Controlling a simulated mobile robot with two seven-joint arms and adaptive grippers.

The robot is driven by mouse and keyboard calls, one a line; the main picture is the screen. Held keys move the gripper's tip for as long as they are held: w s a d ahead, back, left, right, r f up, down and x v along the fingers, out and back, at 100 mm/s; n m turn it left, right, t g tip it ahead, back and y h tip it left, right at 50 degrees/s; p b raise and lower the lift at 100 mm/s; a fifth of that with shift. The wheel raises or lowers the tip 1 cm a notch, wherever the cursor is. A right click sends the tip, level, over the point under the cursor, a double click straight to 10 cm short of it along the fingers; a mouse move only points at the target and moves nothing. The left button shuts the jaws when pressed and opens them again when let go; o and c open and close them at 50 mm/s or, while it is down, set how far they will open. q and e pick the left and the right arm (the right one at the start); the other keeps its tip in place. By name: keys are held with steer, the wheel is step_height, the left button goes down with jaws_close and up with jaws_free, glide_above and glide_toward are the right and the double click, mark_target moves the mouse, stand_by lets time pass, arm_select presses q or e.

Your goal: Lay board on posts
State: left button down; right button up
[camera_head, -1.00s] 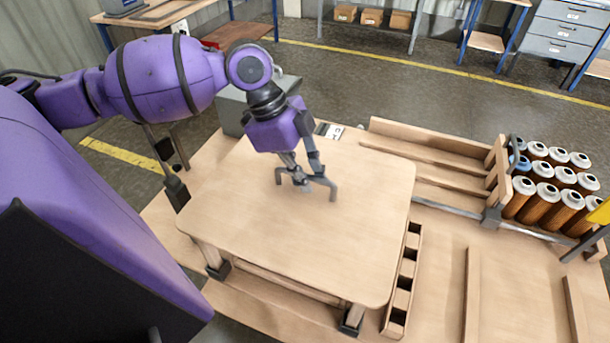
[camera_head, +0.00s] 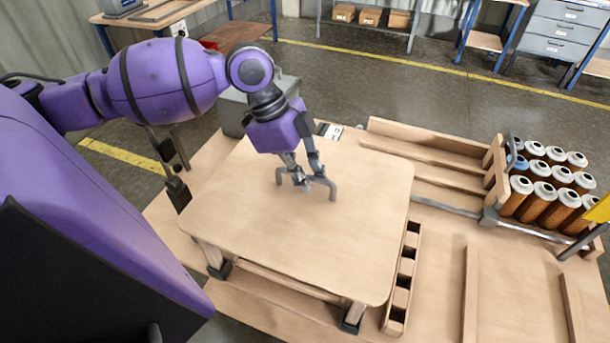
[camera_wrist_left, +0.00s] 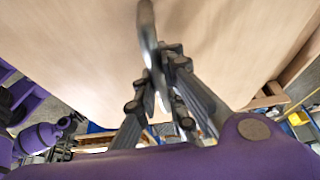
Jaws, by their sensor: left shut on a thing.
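The board (camera_head: 260,227) is a large pale wooden panel with rounded corners. It lies roughly level over posts, and a post (camera_head: 355,313) with a dark foot shows under its front right corner. Another post (camera_head: 213,256) shows under its front left corner. A grey handle (camera_head: 332,190) stands on top of the board. My left gripper (camera_head: 305,186) is shut on the handle, with the arm reaching in from the left. In the left wrist view the fingers (camera_wrist_left: 158,90) close around the handle bar (camera_wrist_left: 147,28). Whether every post touches the board is hidden. My right gripper is not in view.
A wooden rack (camera_head: 400,285) with several square slots stands right of the board. Several orange-brown cartridges (camera_head: 540,203) with white tops stand at the far right. A grey box (camera_head: 232,112) is behind the board. Low wooden rails (camera_head: 470,290) cross the bench at right.

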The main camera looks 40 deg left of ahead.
arm_select(q)
steer(key=shift+f, duration=1.55)
steer(key=c, duration=1.8)
jaws_free()
steer(key=shift+o, duration=0.3)
steer(key=shift+f, duration=0.1)
steer(key=v, duration=1.2)
